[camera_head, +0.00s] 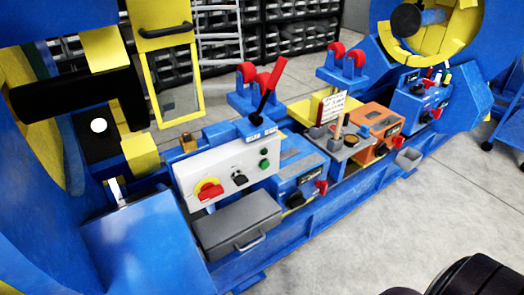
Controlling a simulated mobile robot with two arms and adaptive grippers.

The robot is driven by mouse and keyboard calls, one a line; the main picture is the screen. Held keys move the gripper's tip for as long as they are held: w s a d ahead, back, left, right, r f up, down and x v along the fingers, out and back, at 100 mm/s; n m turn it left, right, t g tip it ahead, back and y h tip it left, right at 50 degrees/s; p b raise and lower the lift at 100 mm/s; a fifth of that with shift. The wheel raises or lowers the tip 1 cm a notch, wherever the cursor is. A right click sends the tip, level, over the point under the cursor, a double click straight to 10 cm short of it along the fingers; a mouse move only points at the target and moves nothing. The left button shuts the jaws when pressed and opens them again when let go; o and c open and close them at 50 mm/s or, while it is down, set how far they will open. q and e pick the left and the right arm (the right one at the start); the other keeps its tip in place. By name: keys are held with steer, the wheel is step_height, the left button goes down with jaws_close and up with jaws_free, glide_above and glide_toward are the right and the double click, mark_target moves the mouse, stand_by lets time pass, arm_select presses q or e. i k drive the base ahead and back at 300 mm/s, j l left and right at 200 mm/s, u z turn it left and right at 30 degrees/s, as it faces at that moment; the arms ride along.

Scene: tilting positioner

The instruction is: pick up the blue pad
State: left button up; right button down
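I cannot pick out a separate blue pad with certainty, because much of the machine is the same blue. A flat-topped blue block (140,240) stands at the lower left, beside the grey control box. Smaller blue units sit along the blue base rail, one of them (297,180) just right of the control box. No gripper fingers show in the head view. A dark rounded shape (475,278) at the lower right edge may be part of my own arm; no fingers show on it.
A grey control box (225,170) with a red knob stands above a grey drawer box (238,225). A red lever (270,82) rises behind it. An orange unit (375,125) sits farther right. Yellow-and-blue rings flank the rail.

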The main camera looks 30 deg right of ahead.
mark_target(364, 132)
steer(key=l+z, duration=0.1)
steer(key=z, duration=1.7)
